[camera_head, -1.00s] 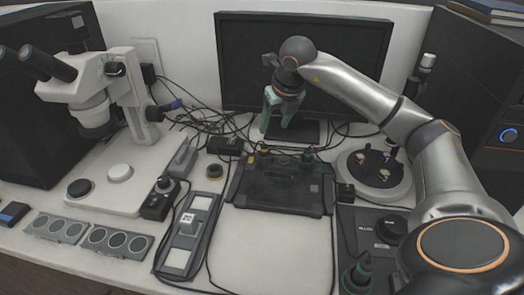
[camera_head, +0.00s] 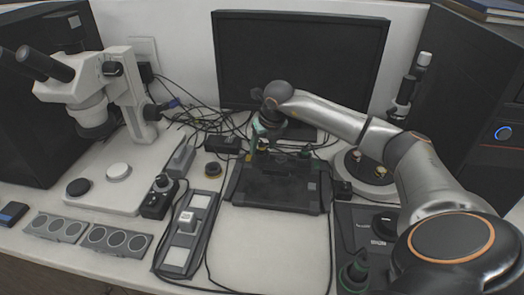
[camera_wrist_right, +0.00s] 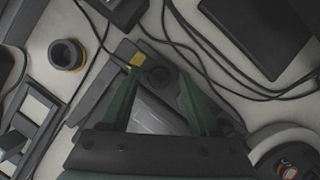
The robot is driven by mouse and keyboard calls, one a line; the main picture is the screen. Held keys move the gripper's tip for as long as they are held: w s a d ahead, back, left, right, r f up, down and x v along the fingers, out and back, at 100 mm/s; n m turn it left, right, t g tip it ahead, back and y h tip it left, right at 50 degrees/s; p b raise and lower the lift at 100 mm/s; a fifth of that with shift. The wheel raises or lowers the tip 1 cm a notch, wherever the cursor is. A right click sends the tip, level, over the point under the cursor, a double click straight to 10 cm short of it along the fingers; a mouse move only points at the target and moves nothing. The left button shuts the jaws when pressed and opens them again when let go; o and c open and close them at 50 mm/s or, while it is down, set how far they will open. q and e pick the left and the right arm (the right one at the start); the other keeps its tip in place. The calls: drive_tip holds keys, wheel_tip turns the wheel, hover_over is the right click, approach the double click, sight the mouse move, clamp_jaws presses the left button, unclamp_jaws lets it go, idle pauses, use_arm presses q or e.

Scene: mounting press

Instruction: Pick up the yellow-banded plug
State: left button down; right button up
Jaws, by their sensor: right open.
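In the head view the right gripper (camera_head: 264,146) is over the tray's back edge. I cannot tell whether a finger touches the plug. My left gripper is not in view.
Loose cables and a monitor (camera_head: 300,60) are behind. A round grey device (camera_head: 364,178) stands right.

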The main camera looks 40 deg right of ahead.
clamp_jaws()
idle(0.4)
drive_tip(key=shift+r, duration=0.2)
